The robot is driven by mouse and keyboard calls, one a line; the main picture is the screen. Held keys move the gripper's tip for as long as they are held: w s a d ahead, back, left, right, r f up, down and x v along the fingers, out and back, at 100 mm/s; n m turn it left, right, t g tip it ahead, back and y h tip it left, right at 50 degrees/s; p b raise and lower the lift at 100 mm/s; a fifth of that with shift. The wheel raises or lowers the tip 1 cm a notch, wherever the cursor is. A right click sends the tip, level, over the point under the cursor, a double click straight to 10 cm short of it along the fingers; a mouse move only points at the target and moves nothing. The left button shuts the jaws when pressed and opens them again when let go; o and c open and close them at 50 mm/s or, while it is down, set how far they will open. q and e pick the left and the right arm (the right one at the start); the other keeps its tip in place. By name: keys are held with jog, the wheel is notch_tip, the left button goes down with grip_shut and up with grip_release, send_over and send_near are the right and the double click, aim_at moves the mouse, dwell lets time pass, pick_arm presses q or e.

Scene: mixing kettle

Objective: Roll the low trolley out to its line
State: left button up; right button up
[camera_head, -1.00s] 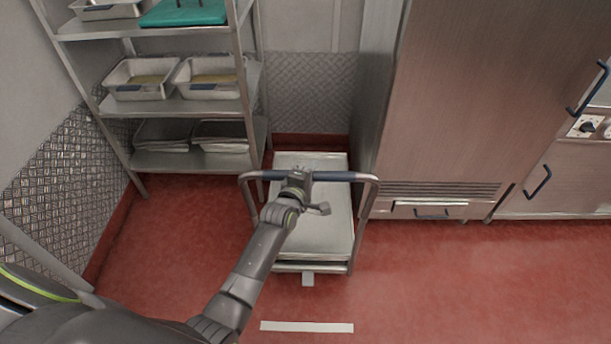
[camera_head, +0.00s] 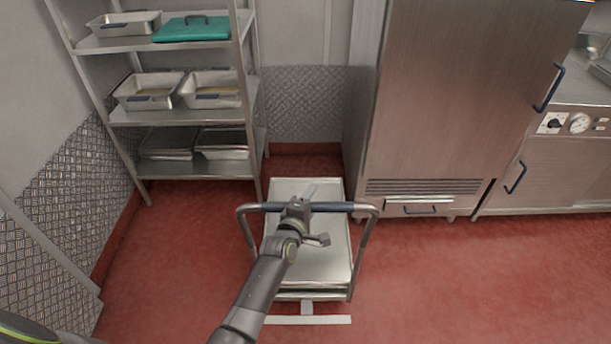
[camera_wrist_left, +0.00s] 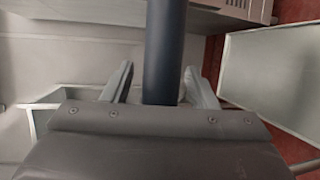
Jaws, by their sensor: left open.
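The low trolley (camera_head: 335,240) is a pale flat metal deck with a raised push bar (camera_head: 350,207) wrapped in dark blue. Its near end is at the white floor line (camera_head: 335,320), and a small pale tab (camera_head: 307,307) on that end meets the line in the picture. My left gripper (camera_head: 314,212) is at the middle of the bar. In the left wrist view the bar (camera_wrist_left: 165,45) passes between the two spread fingers (camera_wrist_left: 158,80), with gaps on both sides. My left arm hides part of the deck and the line's left part. My right gripper is not in view.
A steel shelf rack (camera_head: 185,115) with pans and a green lid stands behind left. A tall steel cabinet (camera_head: 450,100) stands close to the trolley's right, with a counter unit (camera_head: 545,170) beyond. Red floor (camera_head: 470,290) is clear at right front.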

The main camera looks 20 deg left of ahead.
pick_arm(q)
jog(key=shift+s+r, duration=0.15)
jog(key=shift+s, duration=0.35)
jog(key=v, duration=0.6)
jog(key=shift+p, duration=0.3)
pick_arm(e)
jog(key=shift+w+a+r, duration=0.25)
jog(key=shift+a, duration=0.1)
pick_arm(q)
jog(key=shift+s, duration=0.1)
jog(key=shift+c, duration=0.3)
